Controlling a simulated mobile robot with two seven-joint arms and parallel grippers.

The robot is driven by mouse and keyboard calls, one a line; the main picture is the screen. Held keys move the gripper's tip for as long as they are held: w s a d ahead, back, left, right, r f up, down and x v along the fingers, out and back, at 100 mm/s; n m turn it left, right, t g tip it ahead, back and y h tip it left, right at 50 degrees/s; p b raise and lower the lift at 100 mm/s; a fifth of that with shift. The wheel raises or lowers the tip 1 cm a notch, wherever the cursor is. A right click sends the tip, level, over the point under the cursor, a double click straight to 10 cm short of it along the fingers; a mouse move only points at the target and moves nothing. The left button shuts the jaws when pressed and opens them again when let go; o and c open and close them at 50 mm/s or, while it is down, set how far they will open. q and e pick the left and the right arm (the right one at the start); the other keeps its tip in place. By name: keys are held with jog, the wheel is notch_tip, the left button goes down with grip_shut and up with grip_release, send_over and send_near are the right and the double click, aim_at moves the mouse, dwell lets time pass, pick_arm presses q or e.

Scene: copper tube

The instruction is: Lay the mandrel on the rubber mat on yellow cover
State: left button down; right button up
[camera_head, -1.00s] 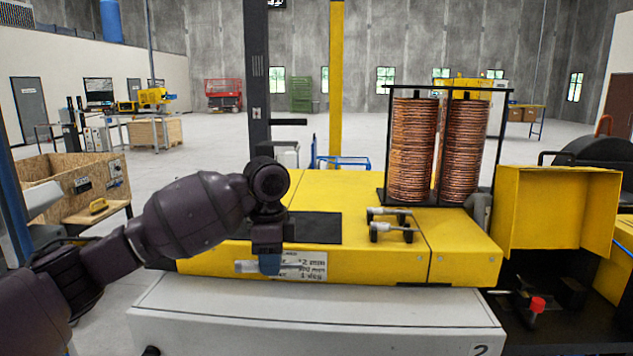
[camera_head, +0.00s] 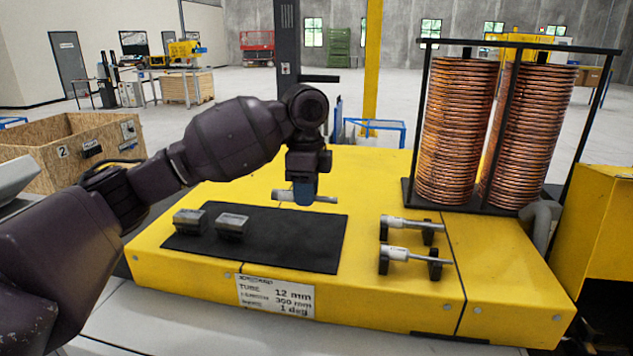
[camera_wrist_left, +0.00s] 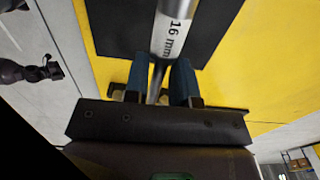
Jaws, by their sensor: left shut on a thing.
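My left gripper (camera_head: 304,194) is shut on a mandrel (camera_head: 261,195), a silver bar with a thicker sleeve and a thin rod. The left wrist view shows the blue fingers (camera_wrist_left: 161,80) around its thin rod, with "16 mm" printed on the mandrel's thick part (camera_wrist_left: 173,38). The mandrel is roughly level, near the far edge of the black rubber mat (camera_head: 285,248). Its exact height above the mat cannot be told. The mat lies on the yellow cover (camera_head: 365,170). My right gripper is not in view.
Two grey blocks (camera_head: 231,225) (camera_head: 190,220) sit on the mat's left part. Two other mandrels (camera_head: 408,225) (camera_head: 405,254) rest on black stands right of the mat. Copper coils (camera_head: 457,130) stand in a black frame at the right. The mat's right part is bare.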

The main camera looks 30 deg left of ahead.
aim_at(307, 236)
pick_arm(q)
jog(key=shift+f, duration=3.8)
jog(key=c, duration=0.9)
grip_release()
jog(key=shift+o, duration=0.2)
notch_tip(307, 236, up, 11)
jog(key=shift+f+b, duration=0.1)
jog(key=shift+b, duration=0.4)
